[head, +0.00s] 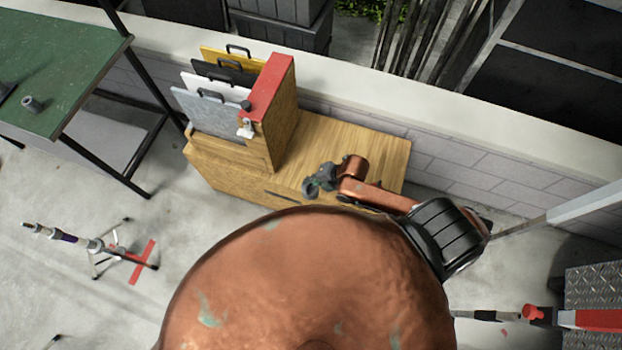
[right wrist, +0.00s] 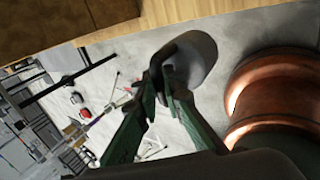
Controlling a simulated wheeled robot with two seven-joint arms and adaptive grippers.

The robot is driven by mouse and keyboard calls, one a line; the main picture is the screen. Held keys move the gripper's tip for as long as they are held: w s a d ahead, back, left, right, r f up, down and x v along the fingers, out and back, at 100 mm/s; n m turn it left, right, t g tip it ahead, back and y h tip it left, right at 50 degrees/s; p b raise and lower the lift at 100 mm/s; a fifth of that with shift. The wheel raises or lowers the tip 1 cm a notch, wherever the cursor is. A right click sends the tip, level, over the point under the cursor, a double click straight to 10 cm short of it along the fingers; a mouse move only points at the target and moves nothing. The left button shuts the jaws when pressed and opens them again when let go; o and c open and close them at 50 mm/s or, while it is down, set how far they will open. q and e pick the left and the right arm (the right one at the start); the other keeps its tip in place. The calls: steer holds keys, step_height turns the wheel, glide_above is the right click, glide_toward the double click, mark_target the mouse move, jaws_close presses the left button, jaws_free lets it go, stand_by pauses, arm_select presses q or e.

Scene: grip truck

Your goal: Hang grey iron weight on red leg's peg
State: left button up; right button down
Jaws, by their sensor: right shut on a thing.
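The grey iron weight (right wrist: 197,60) is a dark, rounded piece in the right wrist view, held at the tips of my right gripper (right wrist: 164,78). In the head view my right gripper (head: 322,178) is shut on it and holds it over the wooden cabinet's front part; the weight (head: 310,188) shows there as a small grey shape. A slim stand (head: 92,244) with spread legs is on the floor at the left, away from the gripper. My left gripper is not in view.
A wooden cabinet (head: 375,150) holds a red-topped box (head: 270,90) and several upright boards (head: 205,108) with black handles. A green table (head: 75,75) is at the upper left. Bare floor lies between the cabinet and the stand. Red equipment (head: 590,319) is at the lower right.

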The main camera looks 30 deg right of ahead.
steer(key=shift+w+r, duration=0.2)
stand_by(0.3)
steer(key=w+a+r+m, duration=0.15)
steer(key=a+r, duration=0.25)
steer(key=a, duration=0.4)
steer(key=w+a+r, duration=0.2)
steer(key=a+r, duration=0.1)
steer(key=a, duration=0.5)
steer(key=s+a+r+m+t+h, duration=0.2)
steer(key=s+a+r+m+h, duration=0.35)
steer(key=a, duration=0.45)
steer(key=w+d+r+m+g+h, duration=0.1)
steer(key=d+r+m+g+h, duration=0.1)
steer(key=d+r+m, duration=0.6)
steer(key=w+d+r+m+g+h, duration=0.2)
steer(key=d+r+m+g, duration=0.3)
steer(key=d+r+m, duration=0.3)
steer(key=shift+d+m+h, duration=0.85)
steer(key=shift+d+m, duration=0.65)
steer(key=shift+d, duration=1.95)
steer(key=shift+w, duration=0.15)
